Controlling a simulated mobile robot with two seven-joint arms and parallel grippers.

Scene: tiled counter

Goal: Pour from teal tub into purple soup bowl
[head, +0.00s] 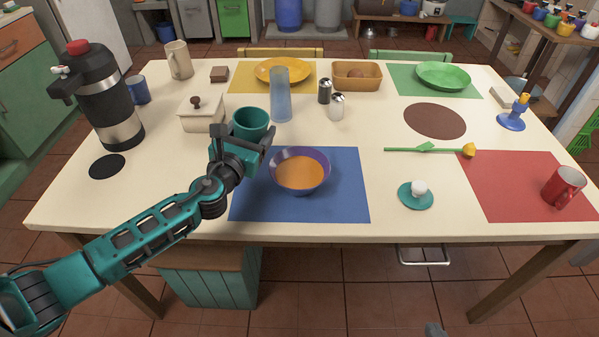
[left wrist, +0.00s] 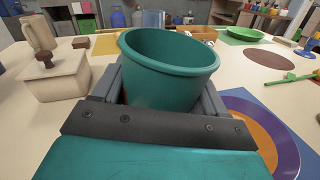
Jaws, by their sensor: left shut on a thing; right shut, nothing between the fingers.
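The teal tub (head: 251,124) is held above the table, up and to the left of the bowl in the head view. My left gripper (head: 243,142) is shut on it; the tub fills the left wrist view's middle (left wrist: 168,75), its rim slightly tilted. Its inner wall shows, but its bottom is hidden. The purple soup bowl (head: 300,153) stands upright on the blue placemat, with an orange surface inside. Its purple rim also shows at the right of the left wrist view (left wrist: 238,103). Only a small grey tip of my right gripper (head: 435,329) shows at the bottom edge, shut and empty.
A cream lidded dish (head: 201,115) stands left of the tub, and a tall blue glass (head: 281,95) behind the bowl. Shakers (head: 337,106) stand further right. A black and steel flask (head: 107,100) is at the far left. The blue placemat (head: 345,205) is otherwise clear.

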